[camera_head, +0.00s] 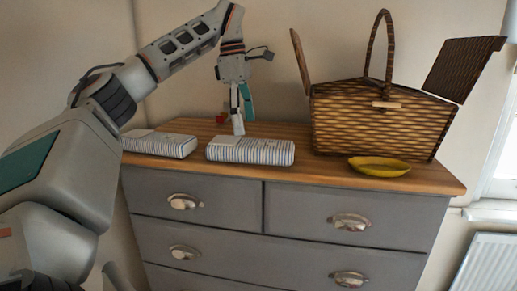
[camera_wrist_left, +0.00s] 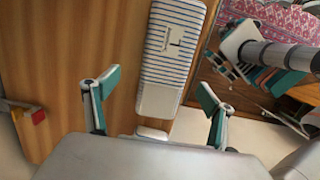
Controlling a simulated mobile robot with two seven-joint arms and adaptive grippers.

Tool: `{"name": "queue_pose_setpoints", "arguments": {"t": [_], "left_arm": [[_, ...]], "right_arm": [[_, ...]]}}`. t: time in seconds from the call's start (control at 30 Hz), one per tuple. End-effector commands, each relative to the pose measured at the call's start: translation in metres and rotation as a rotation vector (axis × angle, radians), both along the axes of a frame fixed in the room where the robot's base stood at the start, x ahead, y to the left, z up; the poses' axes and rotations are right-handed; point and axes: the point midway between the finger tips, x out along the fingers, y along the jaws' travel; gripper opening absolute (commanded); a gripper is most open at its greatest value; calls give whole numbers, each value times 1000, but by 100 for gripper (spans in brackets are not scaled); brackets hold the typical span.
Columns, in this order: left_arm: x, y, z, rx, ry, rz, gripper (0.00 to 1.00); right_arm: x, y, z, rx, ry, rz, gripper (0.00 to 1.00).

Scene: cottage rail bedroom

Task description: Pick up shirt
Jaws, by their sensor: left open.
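Two folded blue-and-white striped shirts lie on the wooden dresser top in the head view: a right one (camera_head: 250,152) and a left one (camera_head: 160,144). My left gripper (camera_head: 238,124) points down just behind the right shirt, and its fingers overlap that shirt's back edge in the picture. In the left wrist view the gripper (camera_wrist_left: 150,90) is open, with a teal-padded finger on each side and nothing between them held. The right shirt (camera_wrist_left: 168,65) stretches ahead between the fingers. A small pale edge below it is partly hidden by the gripper body.
A wicker basket (camera_head: 375,125) with a tall handle and raised lids stands right of the shirts. A yellow dish (camera_head: 379,166) sits before it near the front edge. A small red item (camera_wrist_left: 38,117) lies at the back. Bare wood (camera_wrist_left: 90,40) is left in the wrist view.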

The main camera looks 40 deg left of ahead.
Motion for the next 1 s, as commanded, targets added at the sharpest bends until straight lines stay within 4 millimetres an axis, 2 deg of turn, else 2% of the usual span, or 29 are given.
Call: {"name": "queue_pose_setpoints", "arguments": {"t": [0.27,0.67,1.0], "left_arm": [[1,-5,-24,0,2,-1,83],[4,-19,-65,0,2,0,83],[5,-20,-71,1,-1,0,83]], "right_arm": [[-12,-4,-8,-13,23,9,100],[-4,-2,-4,-6,9,5,100],[-3,1,-2,2,6,-1,100]]}}
